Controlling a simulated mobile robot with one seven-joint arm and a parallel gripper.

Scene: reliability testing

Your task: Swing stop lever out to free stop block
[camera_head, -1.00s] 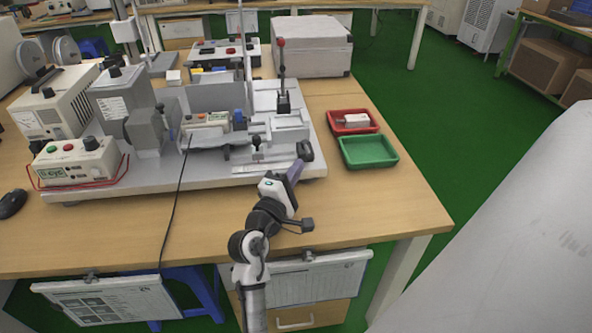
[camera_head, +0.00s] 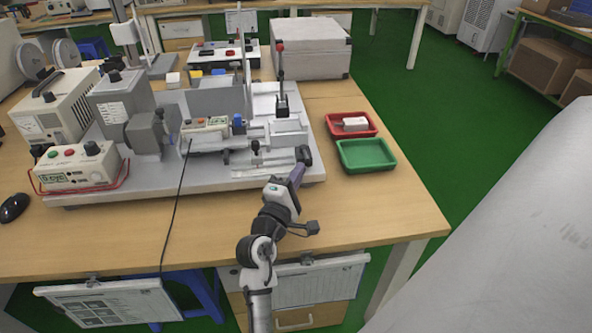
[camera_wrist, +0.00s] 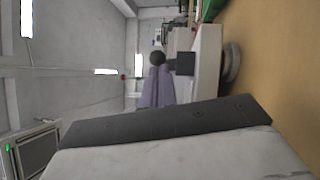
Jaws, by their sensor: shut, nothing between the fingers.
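My gripper (camera_head: 303,155) is at the right front corner of the grey fixture plate (camera_head: 200,188), its far end low over the plate. In the wrist view its purple-grey fingers (camera_wrist: 158,85) are together and hold nothing. A black ball knob (camera_wrist: 157,58) with a black block beside it shows just past the fingertips; contact cannot be told. In the head view a small black-knobbed lever (camera_head: 256,146) stands upright on the fixture, left of my gripper. It may be the stop lever. I cannot clearly single out the stop block among the grey fixture parts (camera_head: 288,132).
A tall lever with a red knob (camera_head: 280,47) stands at the back of the fixture. A red tray (camera_head: 338,130) with a white part and an empty green tray (camera_head: 367,155) lie to the right. A control box (camera_head: 78,166) stands at left.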

